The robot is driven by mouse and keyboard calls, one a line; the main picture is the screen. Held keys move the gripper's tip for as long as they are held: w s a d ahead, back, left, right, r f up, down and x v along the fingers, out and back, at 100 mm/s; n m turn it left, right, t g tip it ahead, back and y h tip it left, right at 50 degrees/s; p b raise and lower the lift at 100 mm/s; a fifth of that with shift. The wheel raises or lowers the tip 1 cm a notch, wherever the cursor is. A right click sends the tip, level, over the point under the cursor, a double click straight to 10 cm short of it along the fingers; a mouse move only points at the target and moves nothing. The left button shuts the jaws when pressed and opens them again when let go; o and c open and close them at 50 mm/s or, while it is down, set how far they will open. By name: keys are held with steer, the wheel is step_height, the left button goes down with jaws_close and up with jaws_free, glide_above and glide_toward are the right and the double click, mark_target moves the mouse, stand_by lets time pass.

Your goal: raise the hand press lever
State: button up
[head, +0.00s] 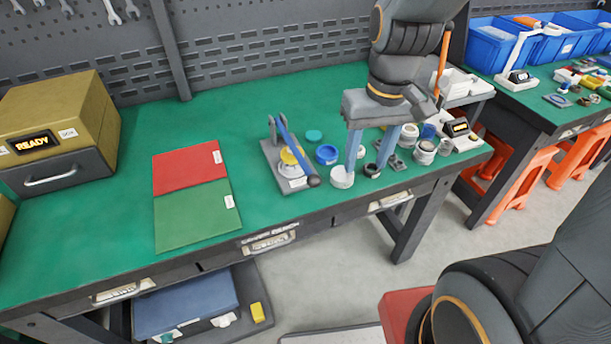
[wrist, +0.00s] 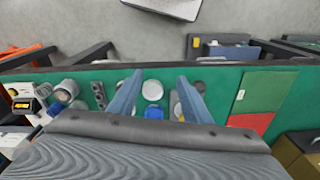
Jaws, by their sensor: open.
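The hand press (head: 290,178) stands on the green bench, a grey base with a post at its back and a yellow-and-white round part on it. Its blue lever (head: 290,144) slopes from the top of the post down to the front right, ending in a dark knob (head: 314,181) low near the bench's front edge. My gripper (head: 368,167) is open and empty, pointing down, to the right of the press and apart from the lever. In the wrist view my gripper (wrist: 160,76) has its fingers either side of a white disc (wrist: 153,90); the press is partly hidden by the right finger.
A blue ring (head: 327,153), a white round piece (head: 342,178) and several small parts crowd the bench around my fingers. Red and green mats (head: 190,170) lie left of the press. A gold box marked READY (head: 60,125) stands at the far left.

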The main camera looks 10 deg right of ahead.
mark_target(315, 175)
steer(key=w+a+n+g+y+b, duration=0.2)
steer(key=w+a+n+b, duration=0.2)
steer(key=a+b, duration=0.45)
steer(key=x, duration=0.7)
steer(key=shift+d, duration=0.15)
jaws_close()
